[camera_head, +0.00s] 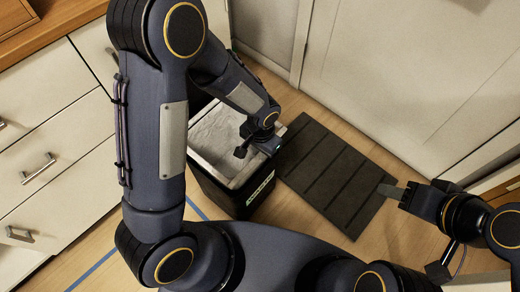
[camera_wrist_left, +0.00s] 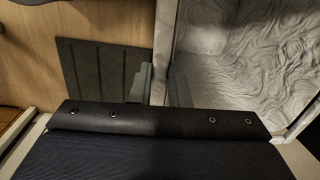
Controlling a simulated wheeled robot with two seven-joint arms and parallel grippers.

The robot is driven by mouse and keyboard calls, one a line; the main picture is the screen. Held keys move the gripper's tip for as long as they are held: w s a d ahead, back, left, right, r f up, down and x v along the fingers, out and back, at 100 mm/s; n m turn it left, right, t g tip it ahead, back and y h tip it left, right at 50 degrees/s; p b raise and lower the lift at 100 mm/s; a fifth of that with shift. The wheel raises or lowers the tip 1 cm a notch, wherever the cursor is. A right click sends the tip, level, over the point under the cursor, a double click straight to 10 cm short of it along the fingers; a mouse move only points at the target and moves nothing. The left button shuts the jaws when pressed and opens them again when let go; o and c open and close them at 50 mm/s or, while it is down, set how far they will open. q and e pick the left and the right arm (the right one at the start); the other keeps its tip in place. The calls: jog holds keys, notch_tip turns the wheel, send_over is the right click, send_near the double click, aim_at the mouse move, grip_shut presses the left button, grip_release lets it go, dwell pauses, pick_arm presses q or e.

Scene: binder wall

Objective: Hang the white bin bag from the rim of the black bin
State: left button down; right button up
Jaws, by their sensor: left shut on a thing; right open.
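The black bin (camera_head: 232,200) stands on the floor between the drawers and the wall. The crinkled white bin bag (camera_head: 215,136) lines its inside, with a pale edge along the rim. My left gripper (camera_head: 258,143) is at the bin's right-hand rim. In the left wrist view, the left fingers (camera_wrist_left: 158,88) sit either side of the pale bag edge (camera_wrist_left: 164,45) at the rim, shut on it; the wrinkled bag (camera_wrist_left: 235,75) spreads to the right. My left arm hides part of the bin's far side. My right gripper (camera_head: 398,191) is open and empty, apart from the bin.
A dark ribbed mat (camera_head: 335,175) lies on the wooden floor right of the bin. White drawers (camera_head: 50,165) stand at the left, and pale panels (camera_head: 400,75) at the back right. A blue line (camera_head: 95,270) marks the floor at the lower left.

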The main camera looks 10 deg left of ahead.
pick_arm(q)
notch_tip(320, 180, down, 6)
jog(key=b, duration=0.4)
jog(key=shift+r, duration=0.15)
dwell(0.3)
jog(key=c, duration=1.3)
grip_release()
jog(key=shift+r, duration=0.1)
notch_tip(320, 180, up, 8)
jog(key=p, duration=0.2)
jog(key=shift+p, duration=0.35)
